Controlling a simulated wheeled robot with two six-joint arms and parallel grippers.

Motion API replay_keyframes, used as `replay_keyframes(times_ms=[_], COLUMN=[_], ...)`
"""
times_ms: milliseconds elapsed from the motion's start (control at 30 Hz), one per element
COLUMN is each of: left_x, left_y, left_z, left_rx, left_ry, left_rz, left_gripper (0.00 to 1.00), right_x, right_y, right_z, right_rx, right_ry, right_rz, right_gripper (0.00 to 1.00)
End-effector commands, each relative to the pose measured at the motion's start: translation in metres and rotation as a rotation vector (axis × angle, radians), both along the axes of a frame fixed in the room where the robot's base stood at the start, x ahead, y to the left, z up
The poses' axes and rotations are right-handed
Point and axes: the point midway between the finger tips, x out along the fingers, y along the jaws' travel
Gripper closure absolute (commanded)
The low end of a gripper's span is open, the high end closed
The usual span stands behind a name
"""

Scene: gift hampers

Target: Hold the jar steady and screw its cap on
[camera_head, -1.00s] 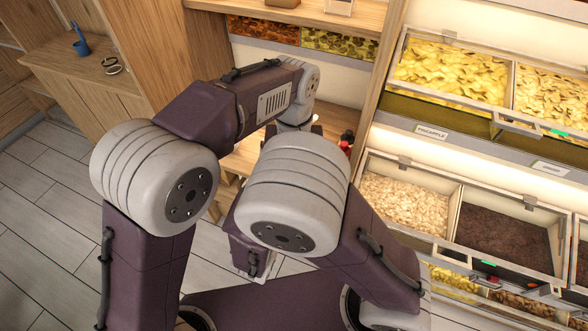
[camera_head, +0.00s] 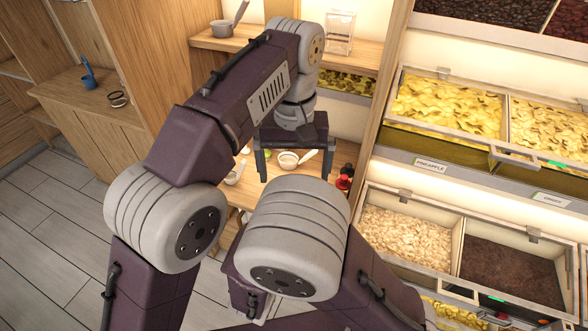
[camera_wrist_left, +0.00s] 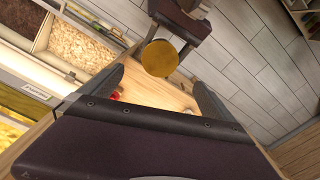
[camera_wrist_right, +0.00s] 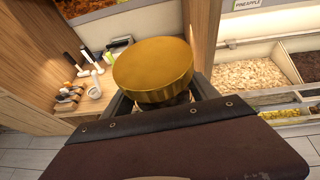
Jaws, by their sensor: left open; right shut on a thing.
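A gold cap (camera_wrist_right: 153,70) fills the middle of the right wrist view, above the fingers of my right gripper (camera_wrist_right: 165,98). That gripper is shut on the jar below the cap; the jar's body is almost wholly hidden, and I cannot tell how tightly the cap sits. The cap also shows as a gold disc in the left wrist view (camera_wrist_left: 160,58), with my right gripper behind it. My left gripper (camera_head: 294,170) is open and empty, its fingers pointing down in the head view. In the left wrist view the cap lies beyond its fingertips, apart from them.
A wooden counter (camera_head: 240,190) below my left gripper bears a white bowl (camera_head: 288,160) and small red-topped items (camera_head: 345,177). A shelf (camera_head: 345,58) is behind. Food bins (camera_head: 445,105) stand on the right. Open tiled floor (camera_head: 50,210) is at left.

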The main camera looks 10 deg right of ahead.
Motion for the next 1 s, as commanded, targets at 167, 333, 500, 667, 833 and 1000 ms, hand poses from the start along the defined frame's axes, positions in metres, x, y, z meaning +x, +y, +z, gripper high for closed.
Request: replay_keyframes(times_ms=[167,333,500,667,833,1000], left_x=[0.000,0.000,0.000,0.004,0.019,0.024], left_y=[0.000,0.000,0.000,0.007,0.041,0.090], left_z=[0.001,0.001,0.001,-0.006,-0.044,-0.091], left_rx=[0.001,0.001,0.001,-0.016,-0.139,-0.315], left_ry=[0.002,0.001,0.001,0.019,0.090,0.115], left_rz=[0.000,0.000,0.000,0.010,0.080,0.254], left_gripper=[0.00,0.00,0.00,0.00,0.00,0.00], right_x=[0.000,0.000,0.000,0.000,0.000,0.000], right_y=[0.000,0.000,0.000,0.000,0.000,0.000], right_z=[0.000,0.000,0.000,0.000,0.000,0.000], right_rx=[0.000,0.000,0.000,0.000,0.000,0.000], right_ry=[-0.001,-0.001,-0.001,-0.001,-0.001,-0.001], right_rz=[0.000,0.000,0.000,0.000,0.000,0.000], right_gripper=[1.00,1.00,1.00,1.00,1.00,1.00])
